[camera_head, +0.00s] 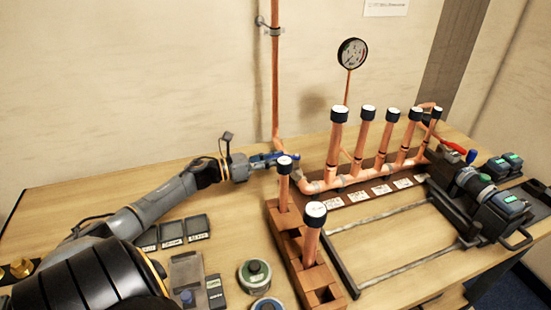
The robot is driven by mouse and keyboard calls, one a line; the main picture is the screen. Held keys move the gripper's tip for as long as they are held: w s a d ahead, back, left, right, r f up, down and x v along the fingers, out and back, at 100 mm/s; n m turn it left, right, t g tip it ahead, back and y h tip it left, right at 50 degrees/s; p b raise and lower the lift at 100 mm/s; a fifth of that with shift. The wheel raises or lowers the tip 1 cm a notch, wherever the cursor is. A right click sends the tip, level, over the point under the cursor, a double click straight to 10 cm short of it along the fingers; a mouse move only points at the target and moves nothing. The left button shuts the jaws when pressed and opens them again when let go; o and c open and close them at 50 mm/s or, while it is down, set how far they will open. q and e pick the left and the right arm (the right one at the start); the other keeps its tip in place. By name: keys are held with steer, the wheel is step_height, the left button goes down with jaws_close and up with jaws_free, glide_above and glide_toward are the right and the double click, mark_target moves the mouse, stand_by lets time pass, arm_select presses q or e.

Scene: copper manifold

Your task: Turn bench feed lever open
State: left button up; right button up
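A blue lever (274,157) shows beside the lower end of the vertical copper feed pipe (275,85), roughly level and pointing left. A red lever (453,146) shows at the right end of the copper manifold (345,180). No readable label here tells which one is the bench feed lever. My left gripper (244,166) reaches in from the left, and its tip is at the left end of the blue lever. I cannot tell whether it touches the lever, or whether the fingers are open or shut. My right gripper is not in view.
Several capped copper pipes (363,136) rise from the manifold, with a gauge (352,53) behind. A wooden rack (285,240) holds two capped pipes in front. Small trays (197,227) and round tins (254,273) lie left of it. Dark tools (490,205) stand at right.

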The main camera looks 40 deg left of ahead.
arm_select(q)
jaws_close()
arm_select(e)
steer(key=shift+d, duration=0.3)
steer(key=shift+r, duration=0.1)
